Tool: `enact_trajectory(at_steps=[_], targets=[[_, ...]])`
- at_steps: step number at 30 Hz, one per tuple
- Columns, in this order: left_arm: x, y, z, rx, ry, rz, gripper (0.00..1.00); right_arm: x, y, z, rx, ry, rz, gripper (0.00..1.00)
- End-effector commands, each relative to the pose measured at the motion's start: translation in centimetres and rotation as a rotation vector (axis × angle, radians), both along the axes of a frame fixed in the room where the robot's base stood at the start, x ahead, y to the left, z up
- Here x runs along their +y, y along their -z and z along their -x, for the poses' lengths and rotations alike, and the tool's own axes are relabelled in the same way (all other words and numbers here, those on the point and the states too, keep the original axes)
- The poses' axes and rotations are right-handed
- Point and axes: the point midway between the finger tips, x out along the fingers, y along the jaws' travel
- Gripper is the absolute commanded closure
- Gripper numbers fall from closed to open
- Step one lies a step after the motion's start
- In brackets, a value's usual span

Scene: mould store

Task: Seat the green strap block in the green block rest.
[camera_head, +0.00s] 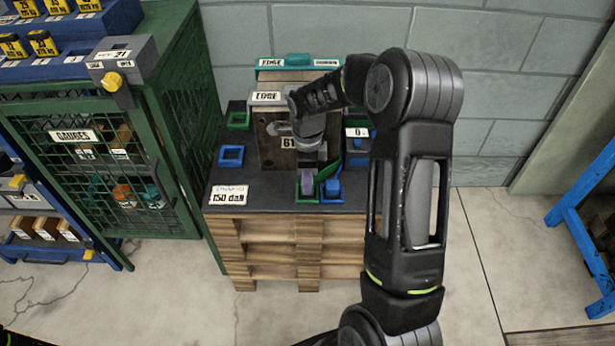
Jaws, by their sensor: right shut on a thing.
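My right gripper (308,168) reaches down in front of the tall dark mould (268,145) on the stand. It is shut on what looks like the green strap block, low at the mould's front. The block is small here, and the jaws and wrist hide much of it. A green frame (299,195), which looks like the green block rest, lies right below the gripper. I cannot tell whether the block touches it. A blue rest (332,200) with a bluish block (332,186) stands just right of it. My left gripper is out of view.
Another green frame (238,120) and a blue frame (231,155) lie on the left of the dark top (275,200). A white label (229,195) is at its front left corner. A green mesh cabinet (105,170) stands close on the left. My right arm covers the right side.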

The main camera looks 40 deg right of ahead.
Motion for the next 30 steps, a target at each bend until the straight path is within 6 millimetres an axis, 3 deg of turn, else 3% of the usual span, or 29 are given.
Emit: enact_trajectory(at_steps=[7,25,26,30], targets=[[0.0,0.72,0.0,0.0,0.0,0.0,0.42,0.02,0.95,0.0,0.0,-0.001,0.0,1.0],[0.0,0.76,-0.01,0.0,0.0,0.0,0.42,0.02,1.06,-0.01,0.0,-0.001,0.0,1.0],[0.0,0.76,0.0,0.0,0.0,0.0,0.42,0.02,1.06,-0.01,0.0,-0.001,0.0,0.65],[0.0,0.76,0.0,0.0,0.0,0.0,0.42,0.02,1.06,-0.01,0.0,-0.001,0.0,0.54]])
